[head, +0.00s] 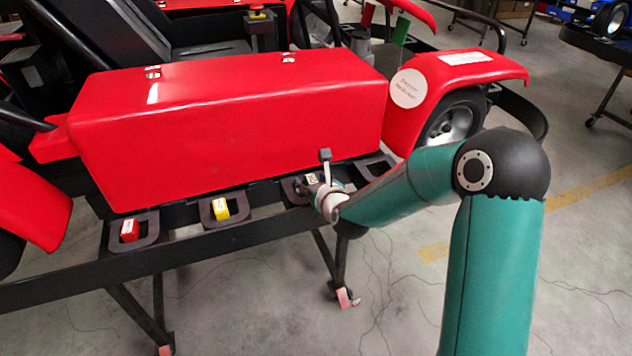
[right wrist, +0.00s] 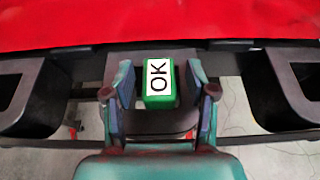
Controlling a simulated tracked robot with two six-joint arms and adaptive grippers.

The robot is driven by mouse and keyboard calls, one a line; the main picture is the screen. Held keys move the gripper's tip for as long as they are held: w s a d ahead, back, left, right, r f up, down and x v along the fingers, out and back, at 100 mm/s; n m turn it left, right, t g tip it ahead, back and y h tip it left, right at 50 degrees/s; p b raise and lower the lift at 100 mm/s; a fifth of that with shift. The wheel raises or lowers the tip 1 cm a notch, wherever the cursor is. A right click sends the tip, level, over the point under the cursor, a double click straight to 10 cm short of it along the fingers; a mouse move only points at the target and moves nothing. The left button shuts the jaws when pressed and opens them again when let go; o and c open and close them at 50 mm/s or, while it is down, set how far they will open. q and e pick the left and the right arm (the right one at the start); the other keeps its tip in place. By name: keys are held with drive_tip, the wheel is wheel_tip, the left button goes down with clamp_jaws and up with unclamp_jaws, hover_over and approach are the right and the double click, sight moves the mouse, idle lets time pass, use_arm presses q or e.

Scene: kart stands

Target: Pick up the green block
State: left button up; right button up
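The green block (right wrist: 158,98) has a white label reading OK on top and sits in a black holder in the right wrist view. My right gripper (right wrist: 159,84) is open, with one finger on each side of the block and a gap visible on both sides. In the head view, my right gripper (head: 307,184) is at the third holder along the rail, and the block there is mostly hidden, with only its pale label showing. My left gripper is not in view.
A red block (head: 130,230) and a yellow block (head: 221,209) sit in holders to the left on the black rail (head: 200,249). The red kart body (head: 235,125) rises close behind the holders. Another holder (head: 374,167) is to the right. Open floor lies in front.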

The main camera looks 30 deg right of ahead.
drive_tip(key=c, duration=0.8)
drive_tip(key=shift+r, duration=0.1)
